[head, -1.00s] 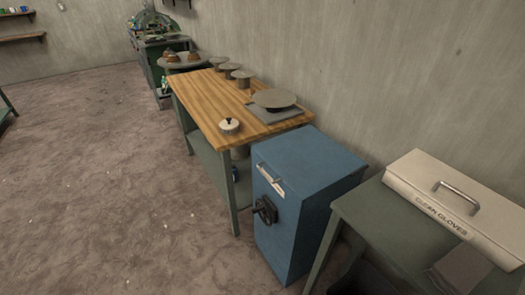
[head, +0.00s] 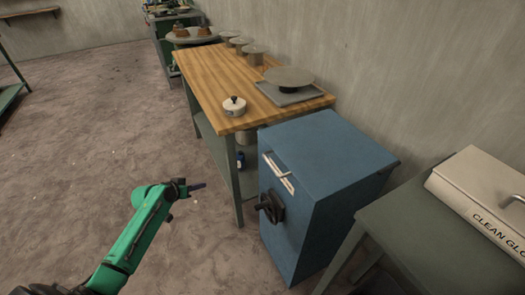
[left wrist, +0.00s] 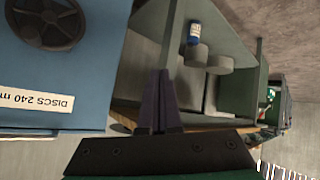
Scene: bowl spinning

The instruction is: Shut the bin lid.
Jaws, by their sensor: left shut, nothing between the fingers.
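A cream bin (head: 452,182) marked "CLEAN GLO…" stands on a grey-green table at the right edge of the head view, cut off by the frame. A metal handle (head: 513,201) shows on its sloping upper face. I cannot tell from here whether its lid is open or shut. My left gripper (head: 198,186) is out over the floor in front of the wooden table, far to the left of the bin. In the left wrist view its two dark fingers (left wrist: 160,102) are together and empty. My right gripper is not in view.
A blue cabinet (head: 325,165) with a dark handwheel (head: 271,207) stands between my left gripper and the bin's table (head: 405,238). A wooden-topped table (head: 225,75) holds a lidded pot (head: 234,106) and a wheel disc (head: 289,77).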

